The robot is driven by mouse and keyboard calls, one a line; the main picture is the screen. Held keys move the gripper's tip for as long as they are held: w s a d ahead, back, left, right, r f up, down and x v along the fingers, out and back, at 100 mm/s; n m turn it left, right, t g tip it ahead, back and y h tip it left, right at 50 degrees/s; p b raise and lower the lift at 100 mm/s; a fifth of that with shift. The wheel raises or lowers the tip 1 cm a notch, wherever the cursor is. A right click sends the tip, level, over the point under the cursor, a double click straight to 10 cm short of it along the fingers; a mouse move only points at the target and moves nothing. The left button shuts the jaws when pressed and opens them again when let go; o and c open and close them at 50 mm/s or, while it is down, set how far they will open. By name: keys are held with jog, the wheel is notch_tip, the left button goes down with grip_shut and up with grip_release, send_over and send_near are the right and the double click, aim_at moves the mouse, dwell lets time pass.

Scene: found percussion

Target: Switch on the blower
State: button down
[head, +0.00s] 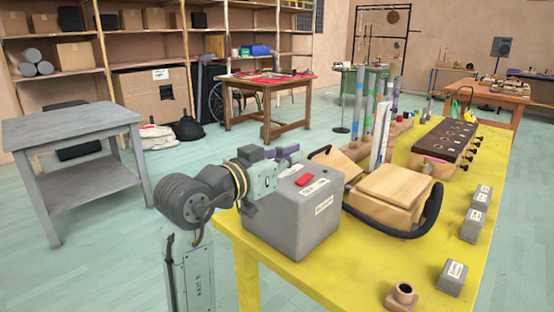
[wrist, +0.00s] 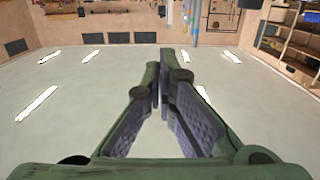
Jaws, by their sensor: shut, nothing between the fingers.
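A grey box (head: 292,222) with a red switch (head: 304,180) on top stands at the near left end of the yellow table; it looks like the blower. Its labels are too small to read. My gripper (head: 290,150) shows its purple-grey fingers beyond the box's far left top edge, apart from the switch as far as I can tell. In the wrist view the two fingers (wrist: 161,75) meet at the tips, shut and empty. The box and the switch do not show in the wrist view. Whether the switch is pressed is not clear.
Wooden bellows (head: 396,187) with a black hose lie right of the box. Coloured pipes (head: 368,105) and a dark keyed chest (head: 446,140) stand behind. Small grey blocks (head: 471,224) and a wooden piece (head: 402,296) lie on the yellow table (head: 345,278). A grey side table (head: 70,128) stands left.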

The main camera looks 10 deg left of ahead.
aim_at(302, 182)
jog(key=x, duration=0.3)
jog(key=shift+w+f, duration=0.1)
jog(key=shift+f, duration=0.2)
notch_tip(302, 182, down, 2)
jog(key=shift+w+d+f+p, duration=0.1)
jog(key=shift+w+f+p, duration=0.05)
jog(key=shift+p, duration=0.15)
jog(key=shift+d+f, duration=0.1)
jog(key=shift+f, duration=0.45)
jog(key=shift+w+r+p, duration=0.1)
jog(key=shift+p, duration=0.2)
